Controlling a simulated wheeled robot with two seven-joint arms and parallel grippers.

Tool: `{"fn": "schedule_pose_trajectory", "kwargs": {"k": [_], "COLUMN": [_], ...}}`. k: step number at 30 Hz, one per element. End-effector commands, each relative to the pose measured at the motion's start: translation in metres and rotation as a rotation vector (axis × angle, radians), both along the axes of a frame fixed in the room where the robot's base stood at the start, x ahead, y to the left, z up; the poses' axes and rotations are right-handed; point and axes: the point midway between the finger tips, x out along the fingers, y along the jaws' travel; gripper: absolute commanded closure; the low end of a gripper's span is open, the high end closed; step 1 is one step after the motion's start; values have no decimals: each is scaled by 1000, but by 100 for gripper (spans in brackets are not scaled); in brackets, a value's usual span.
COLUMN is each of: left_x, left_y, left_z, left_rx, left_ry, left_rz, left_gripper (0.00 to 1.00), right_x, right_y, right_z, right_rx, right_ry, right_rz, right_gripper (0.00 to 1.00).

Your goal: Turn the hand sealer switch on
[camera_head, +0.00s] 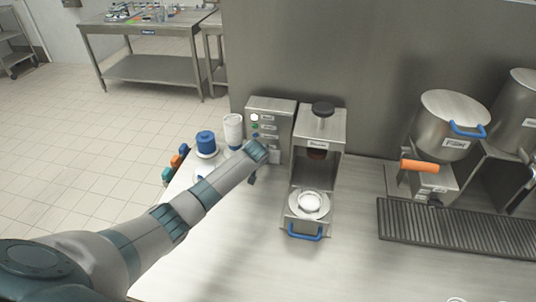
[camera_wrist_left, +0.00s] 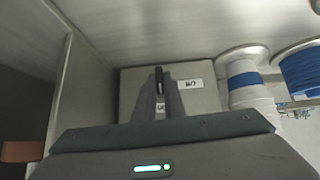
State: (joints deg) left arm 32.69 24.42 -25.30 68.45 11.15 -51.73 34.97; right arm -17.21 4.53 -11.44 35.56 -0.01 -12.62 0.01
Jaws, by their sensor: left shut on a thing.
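The grey control box (camera_head: 284,118) stands at the back of the counter, with a column of small coloured buttons and labels on its front. The hand sealer (camera_head: 334,134) stands just right of it, with a black knob on top and a white cup on its lower plate. My left gripper (camera_head: 268,153) is at the lower front of the control box and hides part of it. In the left wrist view its fingers (camera_wrist_left: 160,103) are shut on a small black switch (camera_wrist_left: 158,74) beside a white label (camera_wrist_left: 183,84). The switch's exact position is hard to tell. My right gripper is not in view.
Steel pots (camera_head: 440,125) and a ribbed drain tray (camera_head: 455,228) are at the right. The counter (camera_head: 235,255) in front is mostly clear.

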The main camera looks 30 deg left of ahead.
Motion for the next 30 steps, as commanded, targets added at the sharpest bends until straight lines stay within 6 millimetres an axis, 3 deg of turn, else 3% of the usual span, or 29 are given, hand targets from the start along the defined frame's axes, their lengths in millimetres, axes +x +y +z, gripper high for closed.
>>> {"fn": "schedule_pose_trajectory", "kwargs": {"k": [17, 18, 20, 30], "left_x": [0, -1, 0, 0], "left_y": [0, 0, 0, -1], "left_z": [-1, -1, -1, 0], "left_rx": [55, 55, 55, 53], "left_ry": [15, 16, 15, 14], "left_rz": [-1, -1, -1, -1], "left_gripper": [100, 88, 74, 72], "right_x": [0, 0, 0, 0], "right_y": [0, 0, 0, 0], "right_z": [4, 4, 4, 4], "right_rx": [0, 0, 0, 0], "right_ry": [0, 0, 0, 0], "right_rz": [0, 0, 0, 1], "right_gripper": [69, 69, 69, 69]}}
